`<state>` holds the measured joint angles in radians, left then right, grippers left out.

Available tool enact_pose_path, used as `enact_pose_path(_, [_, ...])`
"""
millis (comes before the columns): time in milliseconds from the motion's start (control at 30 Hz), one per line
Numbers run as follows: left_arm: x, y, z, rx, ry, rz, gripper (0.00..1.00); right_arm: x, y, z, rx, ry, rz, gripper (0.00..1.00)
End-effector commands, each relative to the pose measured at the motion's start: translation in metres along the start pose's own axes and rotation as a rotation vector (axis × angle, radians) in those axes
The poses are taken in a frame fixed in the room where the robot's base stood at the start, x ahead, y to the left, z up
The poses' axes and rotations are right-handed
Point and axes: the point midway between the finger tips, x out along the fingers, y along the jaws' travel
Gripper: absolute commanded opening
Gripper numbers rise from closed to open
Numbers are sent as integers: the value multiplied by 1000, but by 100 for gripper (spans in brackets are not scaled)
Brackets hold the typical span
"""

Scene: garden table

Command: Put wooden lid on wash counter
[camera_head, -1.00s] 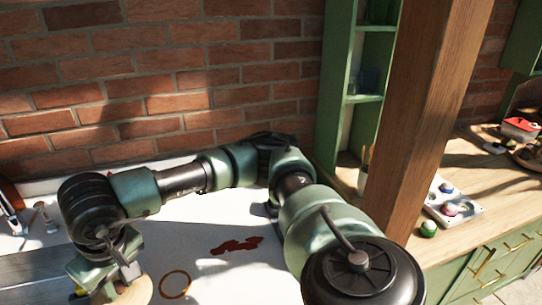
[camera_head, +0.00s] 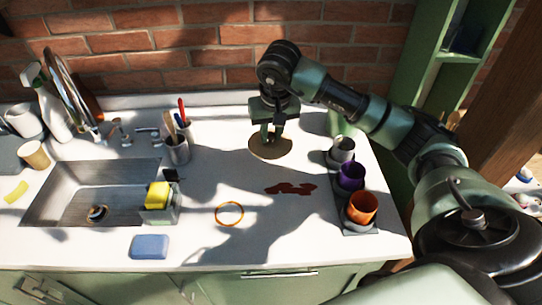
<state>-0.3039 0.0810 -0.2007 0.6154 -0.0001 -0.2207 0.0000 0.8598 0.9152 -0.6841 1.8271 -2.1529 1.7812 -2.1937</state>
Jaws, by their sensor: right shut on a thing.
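The wooden lid (camera_head: 270,150) is a round, light brown disc over the back middle of the white wash counter (camera_head: 215,247). My right gripper (camera_head: 272,137) points down and is shut on the lid's top. The lid looks level and close to the counter; I cannot tell whether it touches. My left gripper is not in view.
A sink (camera_head: 95,190) with a sponge holder lies at the left. A utensil cup (camera_head: 177,148) stands left of the lid. A purple cup (camera_head: 350,177) and orange cup (camera_head: 361,208) stand at the right. An orange ring (camera_head: 229,214) and a red-brown stain (camera_head: 291,188) lie in front.

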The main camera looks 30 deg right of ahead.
Motion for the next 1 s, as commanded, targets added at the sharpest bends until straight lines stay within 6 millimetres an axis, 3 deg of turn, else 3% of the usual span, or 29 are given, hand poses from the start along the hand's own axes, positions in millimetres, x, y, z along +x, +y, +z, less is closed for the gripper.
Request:
enact_pose_path(200, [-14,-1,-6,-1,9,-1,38,44,-1,14,-1,-4,-1,0])
enact_pose_path(467, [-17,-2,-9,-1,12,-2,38,65,-1,18,-1,-1,-1,0])
enact_pose_path(667, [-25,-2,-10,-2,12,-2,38,91,-1,26,-1,-2,-2,0])
enact_pose_path(1000, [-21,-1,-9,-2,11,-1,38,97,-1,27,-1,2,-1,0])
